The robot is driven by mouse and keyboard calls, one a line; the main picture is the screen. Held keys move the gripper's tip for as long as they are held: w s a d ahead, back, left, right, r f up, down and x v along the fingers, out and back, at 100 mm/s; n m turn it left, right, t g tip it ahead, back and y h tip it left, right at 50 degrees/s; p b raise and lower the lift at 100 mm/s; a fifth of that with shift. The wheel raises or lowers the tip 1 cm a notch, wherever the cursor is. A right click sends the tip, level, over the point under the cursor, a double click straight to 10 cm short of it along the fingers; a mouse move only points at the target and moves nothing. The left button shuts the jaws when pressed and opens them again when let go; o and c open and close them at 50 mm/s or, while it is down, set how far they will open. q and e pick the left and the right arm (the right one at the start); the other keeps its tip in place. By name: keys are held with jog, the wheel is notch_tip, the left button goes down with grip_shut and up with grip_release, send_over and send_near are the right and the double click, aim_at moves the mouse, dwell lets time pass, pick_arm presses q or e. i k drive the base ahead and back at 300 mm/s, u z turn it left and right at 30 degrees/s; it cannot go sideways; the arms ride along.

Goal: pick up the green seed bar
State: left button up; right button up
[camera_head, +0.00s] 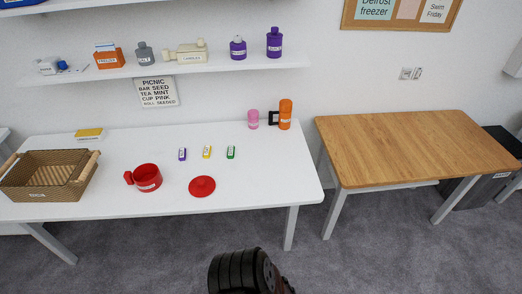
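The green seed bar (231,153) is a small upright-looking green and white packet on the white table (110,203). It is the rightmost of three similar small bars, beside a yellow one (207,152) and a purple one (182,154). Nothing covers it. A dark ridged part of my own body shows at the bottom middle, well in front of the table. No gripper fingers show in this view.
A red mug (147,178) and a red lid (202,186) stand nearer the front edge. A brown basket (48,176) is at left. A pink bottle (253,119) and orange bottle (285,115) stand back right. A shelf (230,62) hangs above. A wooden table (420,150) is at right.

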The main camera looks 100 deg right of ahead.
aim_at(231, 149)
jog(key=k, duration=1)
jog(key=z, duration=0.15)
